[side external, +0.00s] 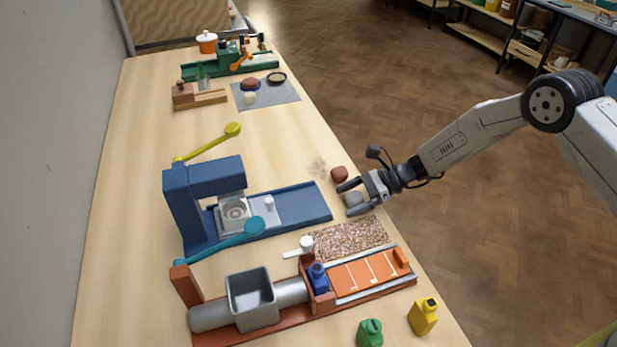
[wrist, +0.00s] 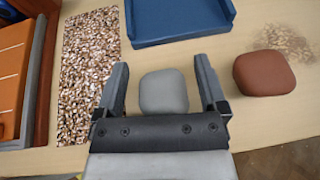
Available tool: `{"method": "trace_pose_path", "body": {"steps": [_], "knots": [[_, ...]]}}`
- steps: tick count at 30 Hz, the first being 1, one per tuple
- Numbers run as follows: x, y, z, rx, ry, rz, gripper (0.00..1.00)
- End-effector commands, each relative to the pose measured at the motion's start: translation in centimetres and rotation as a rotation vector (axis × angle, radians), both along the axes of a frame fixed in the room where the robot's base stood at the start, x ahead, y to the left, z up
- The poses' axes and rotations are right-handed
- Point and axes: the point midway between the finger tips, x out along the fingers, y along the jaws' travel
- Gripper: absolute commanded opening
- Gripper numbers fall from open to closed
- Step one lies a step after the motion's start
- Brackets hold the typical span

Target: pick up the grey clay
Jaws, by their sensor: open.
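The grey clay (wrist: 164,91) is a rounded block on the wooden table. In the wrist view it lies between the two fingers of my gripper (wrist: 162,75), with a gap on each side. In the side external view my gripper (side external: 347,199) is at the table's right edge, and the grey clay (side external: 354,198) shows between its fingers. The gripper is open and does not visibly touch the clay.
A red-brown clay lump (wrist: 264,73) lies close to the right finger in the wrist view. A speckled mat (side external: 348,239) and the blue press (side external: 300,207) are nearby. An orange-bedded machine (side external: 368,274) stands in front. Bare table lies between them.

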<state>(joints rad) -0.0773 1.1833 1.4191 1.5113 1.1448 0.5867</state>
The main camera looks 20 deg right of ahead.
Motion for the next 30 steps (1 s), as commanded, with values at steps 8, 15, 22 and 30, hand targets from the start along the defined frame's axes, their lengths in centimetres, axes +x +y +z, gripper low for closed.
{"method": "trace_pose_path", "body": {"steps": [8,15,22,30], "knots": [[0.01,-0.02,0.00,0.000,0.000,-0.001,0.91],[0.01,-0.04,0.01,0.000,0.000,-0.001,0.66],[0.00,-0.04,0.01,0.000,0.000,0.000,0.00],[0.02,-0.04,0.06,0.000,0.000,-0.001,0.00]]}}
